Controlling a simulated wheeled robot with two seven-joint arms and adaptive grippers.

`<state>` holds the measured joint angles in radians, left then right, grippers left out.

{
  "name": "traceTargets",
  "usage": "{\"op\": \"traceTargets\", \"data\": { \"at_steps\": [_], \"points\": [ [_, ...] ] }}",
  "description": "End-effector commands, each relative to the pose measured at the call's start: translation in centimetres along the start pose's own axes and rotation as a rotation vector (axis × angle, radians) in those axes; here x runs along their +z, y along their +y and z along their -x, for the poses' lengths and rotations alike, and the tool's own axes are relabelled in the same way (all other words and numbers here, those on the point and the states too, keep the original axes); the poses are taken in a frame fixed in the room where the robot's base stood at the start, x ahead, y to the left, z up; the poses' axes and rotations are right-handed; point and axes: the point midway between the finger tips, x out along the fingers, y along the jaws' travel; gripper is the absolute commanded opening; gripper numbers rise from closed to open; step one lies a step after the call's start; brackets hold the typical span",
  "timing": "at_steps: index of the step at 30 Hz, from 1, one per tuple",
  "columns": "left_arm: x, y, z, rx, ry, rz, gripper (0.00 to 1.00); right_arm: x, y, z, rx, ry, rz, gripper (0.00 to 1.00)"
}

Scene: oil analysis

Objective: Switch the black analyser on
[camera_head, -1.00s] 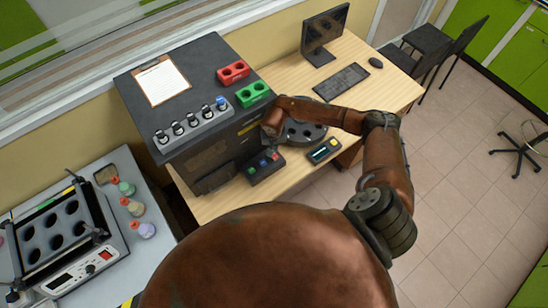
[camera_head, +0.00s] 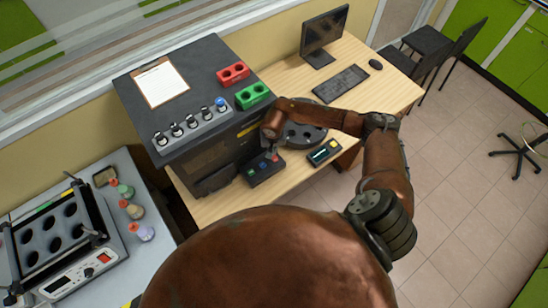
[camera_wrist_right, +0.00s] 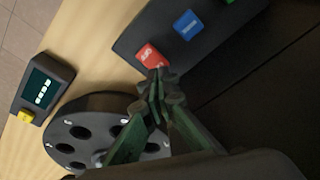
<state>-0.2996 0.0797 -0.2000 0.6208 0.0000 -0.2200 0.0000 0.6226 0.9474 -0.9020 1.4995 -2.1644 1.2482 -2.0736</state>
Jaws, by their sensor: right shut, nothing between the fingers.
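The black analyser (camera_head: 215,160) is the large dark box on the wooden desk in the head view. In front of it lies a black button box (camera_head: 265,174) with a green button (camera_head: 251,172), a blue button (camera_head: 263,165) and a red button (camera_head: 274,157). In the wrist view the red button (camera_wrist_right: 149,55) and the blue button (camera_wrist_right: 187,24) show white lettering too small to read surely. My right gripper (camera_wrist_right: 160,78) is shut and empty, its tips at the red button's near edge. I cannot tell whether they touch. My left gripper is not in view.
A round black carousel (camera_head: 304,135) with holes and a small display unit (camera_head: 324,152) with a yellow button stand close by. The analyser's top carries a vial rack (camera_head: 192,130), red and green holders (camera_head: 252,95) and a clipboard (camera_head: 160,84).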

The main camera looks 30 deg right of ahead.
Motion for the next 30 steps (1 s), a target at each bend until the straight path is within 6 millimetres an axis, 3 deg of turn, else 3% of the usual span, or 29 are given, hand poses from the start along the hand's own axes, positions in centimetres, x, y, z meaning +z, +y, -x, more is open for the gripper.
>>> {"op": "traceTargets", "data": {
  "at_steps": [30],
  "points": [
    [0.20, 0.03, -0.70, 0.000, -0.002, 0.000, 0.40, 0.11, -0.01, -0.73, 0.000, 0.000, 0.000, 0.00]
  ]
}}
